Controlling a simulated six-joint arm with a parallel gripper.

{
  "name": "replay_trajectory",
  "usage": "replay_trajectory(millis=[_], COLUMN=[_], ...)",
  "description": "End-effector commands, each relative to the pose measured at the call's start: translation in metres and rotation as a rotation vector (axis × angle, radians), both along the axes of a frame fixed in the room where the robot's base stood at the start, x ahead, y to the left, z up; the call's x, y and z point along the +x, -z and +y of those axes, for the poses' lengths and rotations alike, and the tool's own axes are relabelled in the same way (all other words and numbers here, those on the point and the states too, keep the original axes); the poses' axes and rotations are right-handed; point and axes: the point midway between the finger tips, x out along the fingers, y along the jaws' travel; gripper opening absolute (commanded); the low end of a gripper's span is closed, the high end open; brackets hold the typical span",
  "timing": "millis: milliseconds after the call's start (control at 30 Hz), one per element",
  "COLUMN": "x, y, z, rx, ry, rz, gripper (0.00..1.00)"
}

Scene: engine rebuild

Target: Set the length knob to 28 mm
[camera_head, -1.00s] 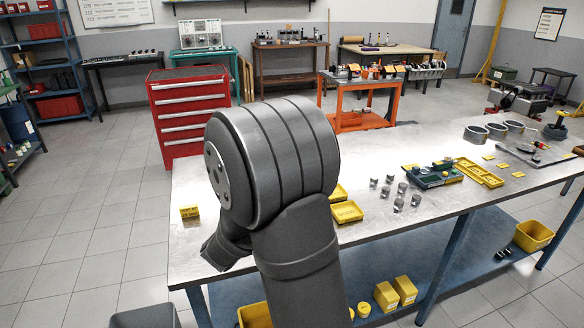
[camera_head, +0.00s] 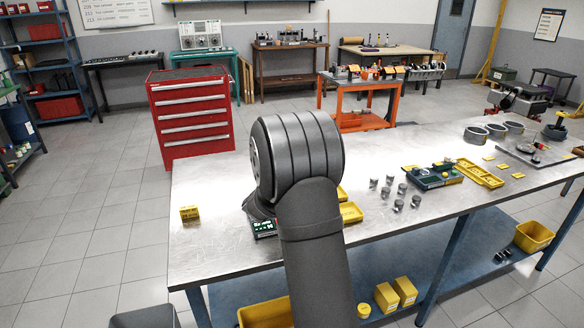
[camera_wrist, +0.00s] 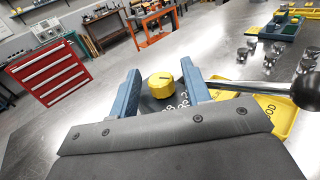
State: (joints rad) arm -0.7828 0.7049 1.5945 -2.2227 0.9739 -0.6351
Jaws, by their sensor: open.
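The yellow knob (camera_wrist: 160,86) shows in the wrist view on a dark panel (camera_wrist: 151,106) with white figures, too small and covered to read. A dark pointer line crosses its top. My gripper (camera_wrist: 160,67) is open, with one blue-grey finger on each side of the knob in the picture. Gaps show on both sides, and I cannot tell how far the fingertips are above the panel. In the head view my arm hides the gripper and the knob. Part of a device with a lit green display (camera_head: 264,228) shows beside my arm on the bench.
Several metal pistons (camera_head: 398,204) stand further right.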

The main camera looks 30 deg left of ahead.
Motion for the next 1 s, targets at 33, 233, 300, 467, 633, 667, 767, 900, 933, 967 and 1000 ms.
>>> replay_trajectory(millis=[33,233,300,467,633,667,767,900,933,967,1000], x=[0.0033,0.0064,0.0063,0.0061,0.006,0.0059,0.0062,0.0071,0.0071,0.007,0.0069], y=[0.0003,0.0001,0.0001,0.0001,0.0001,0.0001,-0.0003,-0.0012,-0.0009,-0.0006,-0.0007], z=[-0.0002,0.0005,0.0005,0.0004,0.0004,0.0004,-0.0002,-0.0009,-0.0012,-0.0012,-0.001], rx=[0.0,0.0,0.0,0.0,0.0,0.0,0.001,0.0,0.001,0.0,0.0], ry=[0.0,-0.001,-0.001,0.0,0.0,-0.001,-0.014,-0.074,-0.091,-0.109,-0.131], rz=[0.0,0.0,0.0,0.0,0.0,0.0,-0.001,-0.004,-0.004,-0.002,-0.003], gripper=[0.44,0.44,0.44,0.24,0.01,0.01,0.01,0.01,0.01,0.01,0.01])
